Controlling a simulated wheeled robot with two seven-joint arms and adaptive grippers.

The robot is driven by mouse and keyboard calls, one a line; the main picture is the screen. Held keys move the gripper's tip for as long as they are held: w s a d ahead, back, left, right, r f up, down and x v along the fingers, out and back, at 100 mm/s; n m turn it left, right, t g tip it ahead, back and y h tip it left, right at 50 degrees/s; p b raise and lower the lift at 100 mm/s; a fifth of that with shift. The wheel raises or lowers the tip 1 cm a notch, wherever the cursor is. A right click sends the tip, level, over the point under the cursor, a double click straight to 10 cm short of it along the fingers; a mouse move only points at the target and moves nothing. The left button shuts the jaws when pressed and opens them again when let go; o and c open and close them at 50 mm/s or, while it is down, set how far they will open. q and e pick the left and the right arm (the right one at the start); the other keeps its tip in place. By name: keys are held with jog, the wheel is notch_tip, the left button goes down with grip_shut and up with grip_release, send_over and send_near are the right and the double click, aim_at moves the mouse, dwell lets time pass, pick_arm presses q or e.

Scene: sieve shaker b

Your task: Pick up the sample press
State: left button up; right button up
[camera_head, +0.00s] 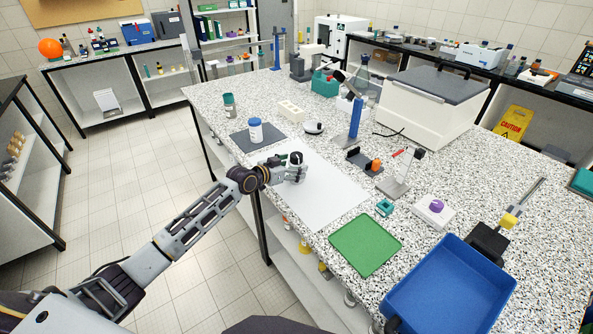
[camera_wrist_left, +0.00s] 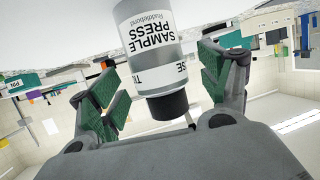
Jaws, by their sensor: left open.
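The sample press is a pale grey and white cylinder with a black end and a printed label. In the left wrist view the sample press (camera_wrist_left: 160,50) is between the fingers of my left gripper (camera_wrist_left: 165,85). Both green finger pads stand apart from it, with gaps at each side. In the head view my left gripper (camera_head: 291,173) is low over the white mat (camera_head: 318,204), its fingers partly hiding the sample press (camera_head: 296,157). The gripper is open. My right gripper is not in view.
A blue-lidded jar (camera_head: 256,131) stands on a dark mat (camera_head: 240,139) to the left. A blue stand (camera_head: 355,122) and a white box (camera_head: 433,108) are behind. A green mat (camera_head: 365,244) and a blue tray (camera_head: 450,290) are at the front right. The white mat's front part is clear.

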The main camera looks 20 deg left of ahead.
pick_arm(q)
jog(key=shift+x, duration=1.2)
jog(key=c, duration=1.4)
jog(key=shift+r, duration=0.1)
jog(key=shift+c, duration=0.5)
jog(key=shift+r+b, duration=0.3)
jog(key=shift+r, duration=4.7)
